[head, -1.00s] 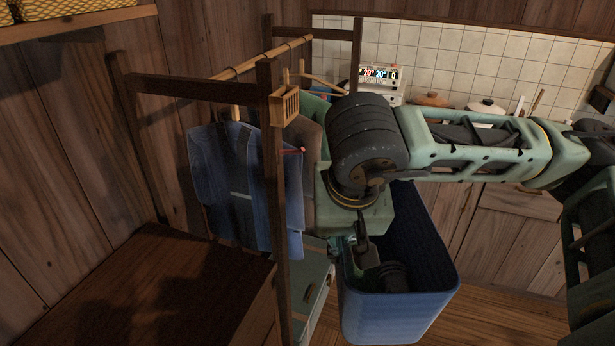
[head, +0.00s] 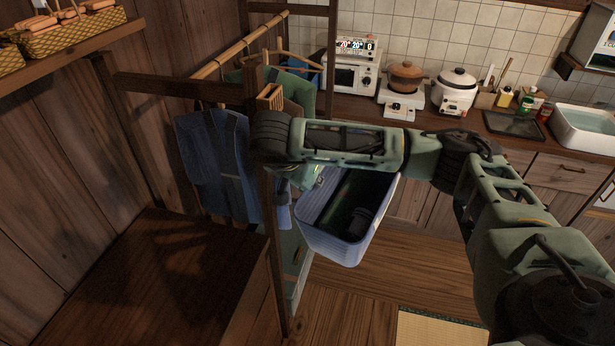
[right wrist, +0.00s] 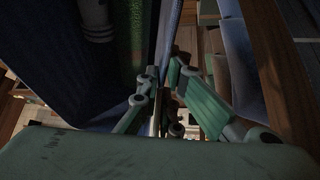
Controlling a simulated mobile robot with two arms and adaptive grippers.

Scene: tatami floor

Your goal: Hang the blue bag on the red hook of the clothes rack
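The blue bag (head: 328,245) is a deep open-topped tote near the middle of the head view, tilted in the picture, with a dark cylinder inside. My right gripper (right wrist: 165,100) is shut on the thin edge of the bag, whose wall (right wrist: 45,70) fills the left of the right wrist view. In the head view the wrist hides most of this gripper, just left of the bag. The clothes rack (head: 268,215) is a dark wooden frame directly left of the bag. Its red hook is hidden behind my right arm. My left gripper is not in view.
Blue clothes (head: 215,160) hang from the rack's rail (head: 235,52). A green box (head: 297,265) stands low behind the front post. A kitchen counter (head: 400,122) with pots runs along the back. A brown wooden surface (head: 165,275) lies at lower left. The floor below the bag is open.

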